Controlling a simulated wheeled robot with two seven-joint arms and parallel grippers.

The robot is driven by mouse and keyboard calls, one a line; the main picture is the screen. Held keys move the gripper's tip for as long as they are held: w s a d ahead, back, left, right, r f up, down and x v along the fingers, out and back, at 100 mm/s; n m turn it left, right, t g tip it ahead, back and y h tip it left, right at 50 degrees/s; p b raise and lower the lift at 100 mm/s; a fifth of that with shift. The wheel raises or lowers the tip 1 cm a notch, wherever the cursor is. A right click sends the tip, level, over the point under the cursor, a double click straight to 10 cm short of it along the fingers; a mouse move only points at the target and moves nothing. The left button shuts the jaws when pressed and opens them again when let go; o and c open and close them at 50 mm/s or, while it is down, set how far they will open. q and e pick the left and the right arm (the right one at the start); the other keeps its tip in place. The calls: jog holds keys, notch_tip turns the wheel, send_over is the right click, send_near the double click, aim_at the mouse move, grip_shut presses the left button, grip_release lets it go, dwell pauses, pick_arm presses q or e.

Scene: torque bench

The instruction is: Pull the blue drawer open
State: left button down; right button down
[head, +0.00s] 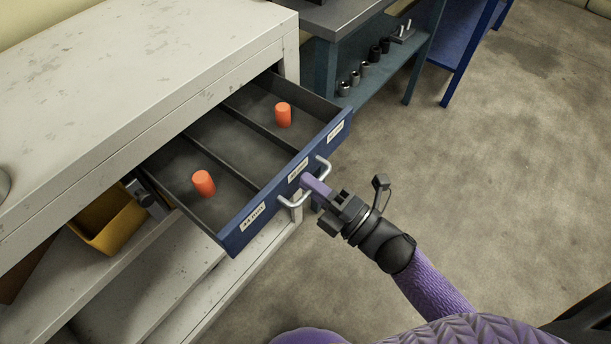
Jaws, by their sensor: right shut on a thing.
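The blue drawer (238,234) is pulled out of the white cabinet (150,82), with its inside in view. It has grey dividers and holds two orange cylinders, one (204,183) in the left compartment and one (283,114) in the right compartment. Its front carries several white labels and a pale metal handle (324,167). My right gripper (312,186) is shut on the handle from the front, and its fingers hide the middle of the handle bar. My left gripper is not in view.
A yellow bin (112,226) sits on the shelf below, left of the drawer. A teal bench (380,78) with several sockets on its shelf stands behind the drawer. A blue bench leg (474,50) stands farther right. The concrete floor (490,190) at right is clear.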

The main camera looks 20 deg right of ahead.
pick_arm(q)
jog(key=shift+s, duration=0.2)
pick_arm(e)
jog(key=shift+s+d, duration=0.1)
jog(key=shift+s, duration=0.05)
jog(key=c, duration=0.7)
grip_release()
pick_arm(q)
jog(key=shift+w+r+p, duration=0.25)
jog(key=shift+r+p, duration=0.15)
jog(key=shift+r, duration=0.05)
pick_arm(e)
jog(key=v, duration=1)
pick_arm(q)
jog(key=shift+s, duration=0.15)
